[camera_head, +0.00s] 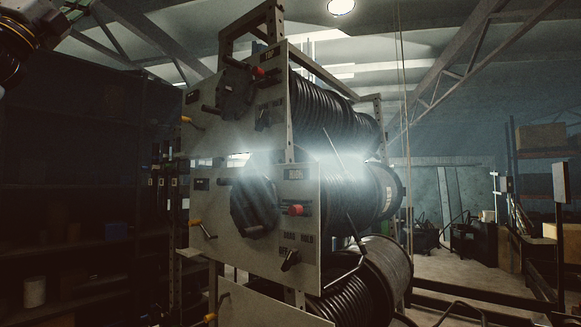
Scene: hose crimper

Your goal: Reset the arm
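Part of my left arm (22,38), dark with a yellowish band, shows in the top left corner of the head view. It is raised and cut off by the picture edge, apart from the hose reel rack (305,230). No fingers of my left gripper can be seen. My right arm and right gripper are not in view.
The rack fills the middle, with pale panels, black hose reels (335,112), a red knob (295,210) and yellow-handled levers (202,228) sticking out to the left. Dark shelves (65,170) stand at the left. Open floor (455,275) shows behind at the right.

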